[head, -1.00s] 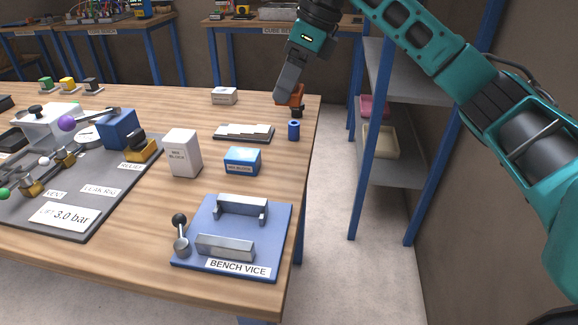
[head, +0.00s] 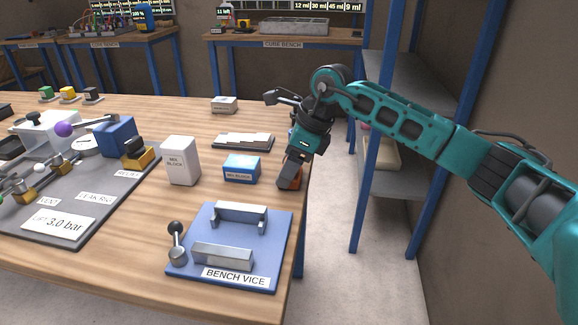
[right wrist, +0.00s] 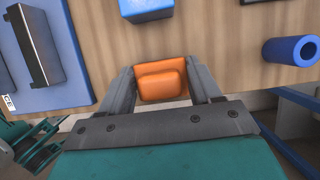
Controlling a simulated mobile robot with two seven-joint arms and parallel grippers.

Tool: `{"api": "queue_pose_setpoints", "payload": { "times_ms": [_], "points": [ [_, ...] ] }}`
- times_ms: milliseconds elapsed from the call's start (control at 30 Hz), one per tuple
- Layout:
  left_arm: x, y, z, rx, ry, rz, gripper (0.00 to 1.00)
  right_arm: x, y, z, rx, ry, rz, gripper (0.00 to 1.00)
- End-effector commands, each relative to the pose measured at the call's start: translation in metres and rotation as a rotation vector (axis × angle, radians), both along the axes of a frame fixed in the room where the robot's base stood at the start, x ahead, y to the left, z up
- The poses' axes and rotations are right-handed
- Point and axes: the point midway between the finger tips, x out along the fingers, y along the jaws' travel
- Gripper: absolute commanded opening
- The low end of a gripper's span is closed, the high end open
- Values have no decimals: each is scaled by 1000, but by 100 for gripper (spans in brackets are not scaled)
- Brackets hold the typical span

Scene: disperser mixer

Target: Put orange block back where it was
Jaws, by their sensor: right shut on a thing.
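The orange block (right wrist: 162,82) is between the two fingers of my right gripper (right wrist: 163,90) in the right wrist view, and the fingers are shut on it. In the head view my right gripper (head: 288,184) points down at the right edge of the bench, right of the blue box and behind the bench vice. I cannot tell whether the block touches the bench top. My left gripper is not in view.
The blue cylinder (right wrist: 291,52) shows in the right wrist view. Shelves (head: 395,175) stand right of the bench.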

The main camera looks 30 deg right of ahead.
Motion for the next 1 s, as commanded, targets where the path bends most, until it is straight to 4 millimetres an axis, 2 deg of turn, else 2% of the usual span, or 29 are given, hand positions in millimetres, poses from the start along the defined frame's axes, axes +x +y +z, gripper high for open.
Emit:
{"api": "queue_pose_setpoints", "payload": {
  "times_ms": [333,367,600,833,1000],
  "points": [
    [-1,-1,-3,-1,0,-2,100,0,0,-3,1,-2,1,34],
    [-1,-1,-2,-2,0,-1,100,0,0,-2,0,-2,1,66],
    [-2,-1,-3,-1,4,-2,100,0,0,-2,1,-1,1,89],
    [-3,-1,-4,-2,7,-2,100,0,0,-1,1,-1,1,89],
    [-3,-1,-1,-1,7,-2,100,-2,-3,13,1,-5,0,89]
  ]
}}
